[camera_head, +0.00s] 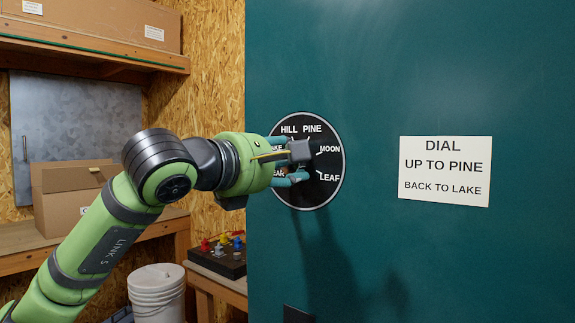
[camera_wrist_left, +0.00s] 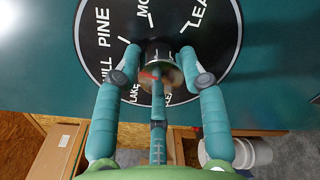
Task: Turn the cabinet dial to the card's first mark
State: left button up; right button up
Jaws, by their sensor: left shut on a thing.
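The black round dial (camera_head: 330,170) is on the teal cabinet front, with white words around it: HILL, PINE, MOON, LEAF and two partly hidden on the left. The left wrist view shows the dial plate (camera_wrist_left: 225,60) turned, with LAKE low on the left. Its grey knob (camera_head: 300,150) stands out at the middle. My left gripper (camera_head: 293,160) is shut around the knob, which shows between the fingers in the left wrist view (camera_wrist_left: 158,57). A red mark shows on the knob there; which word it points at is unclear. The white card (camera_head: 445,196) reads DIAL, UP TO PINE, BACK TO LAKE.
The teal cabinet (camera_head: 420,70) fills the right side. A cardboard box (camera_head: 60,205) stands on a shelf at left, another box (camera_head: 100,20) above. A white bucket (camera_head: 157,290) and a dark block with coloured knobs (camera_head: 222,262) sit low, left of the cabinet.

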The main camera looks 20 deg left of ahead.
pick_arm(q)
jog(key=shift+w+f+m, duration=0.15)
jog(key=shift+f+m, duration=0.15)
jog(key=shift+m, duration=0.2)
jog(key=o, duration=1.1)
jog(key=shift+o, duration=0.2)
jog(key=shift+w, duration=0.15)
jog(key=shift+r, duration=0.1)
jog(key=shift+s+a+r, duration=0.15)
jog(key=shift+s, duration=0.25)
jog(key=v, duration=1.1)
